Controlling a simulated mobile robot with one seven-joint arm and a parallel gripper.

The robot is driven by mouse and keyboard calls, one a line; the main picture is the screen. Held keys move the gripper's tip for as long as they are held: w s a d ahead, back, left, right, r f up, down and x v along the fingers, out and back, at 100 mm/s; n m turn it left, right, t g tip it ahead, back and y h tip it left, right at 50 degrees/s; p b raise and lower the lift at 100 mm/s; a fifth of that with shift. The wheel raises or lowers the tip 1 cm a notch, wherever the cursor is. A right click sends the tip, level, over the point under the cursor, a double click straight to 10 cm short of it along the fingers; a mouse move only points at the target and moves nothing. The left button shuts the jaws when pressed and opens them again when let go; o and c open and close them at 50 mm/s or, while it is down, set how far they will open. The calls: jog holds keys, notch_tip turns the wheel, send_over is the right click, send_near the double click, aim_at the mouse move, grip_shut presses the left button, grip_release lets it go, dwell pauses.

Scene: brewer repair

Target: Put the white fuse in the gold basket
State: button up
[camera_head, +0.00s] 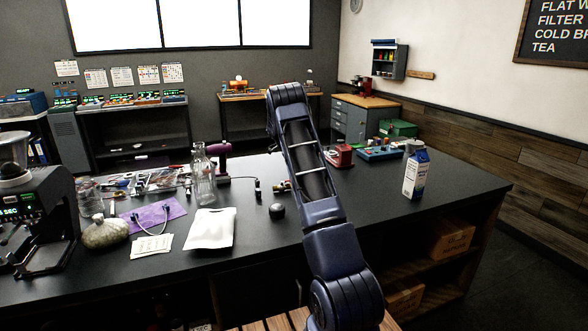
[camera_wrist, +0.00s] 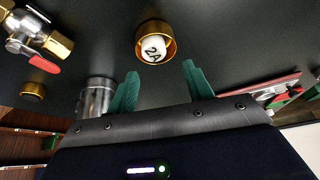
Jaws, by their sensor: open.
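In the wrist view a white fuse (camera_wrist: 154,51) marked "2A" sits inside a round gold basket (camera_wrist: 140,31). The basket's gold rim surrounds the fuse, and its wall shows behind it. The basket rests on the dark counter. My gripper (camera_wrist: 160,69) has two green fingers, spread apart, with nothing between them. The basket and fuse are just beyond the fingertips, roughly centred between them. In the head view my arm hides the gripper, and I cannot make out the fuse or basket there.
In the wrist view a metal cylinder (camera_wrist: 97,98) stands close to the left finger, and a brass valve with a red handle (camera_wrist: 38,36) lies far left.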

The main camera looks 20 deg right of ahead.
notch_tip(320, 180, up, 6)
jog(key=shift+f, duration=0.1)
dwell(0.5)
jog(key=s+a+r+n+t+y, duration=0.1)
jog(key=s+a+r+n, duration=0.2)
jog(key=s+r, duration=0.5)
jog(key=s+a+r+n+t+y, duration=0.1)
jog(key=s+a+r+n, duration=0.4)
jog(key=s, duration=0.5)
jog(key=s+a+r+n+t+y, duration=0.1)
jog(key=s+a+r+n, duration=0.1)
jog(key=s+r, duration=0.65)
jog(key=s+a+f+n+t, duration=0.1)
jog(key=s+a+n, duration=0.2)
jog(key=s, duration=0.8)
jog(key=s+a+f+n+t+y, duration=0.1)
jog(key=s+a+f+n, duration=0.1)
jog(key=s, duration=0.9)
jog(key=s+a+f+n+t, duration=0.1)
jog(key=s+a+n, duration=0.3)
jog(key=s, duration=0.7)
jog(key=shift+s+a+f+n+y, duration=0.3)
jog(key=shift+f+n, duration=0.05)
jog(key=shift+n, duration=0.85)
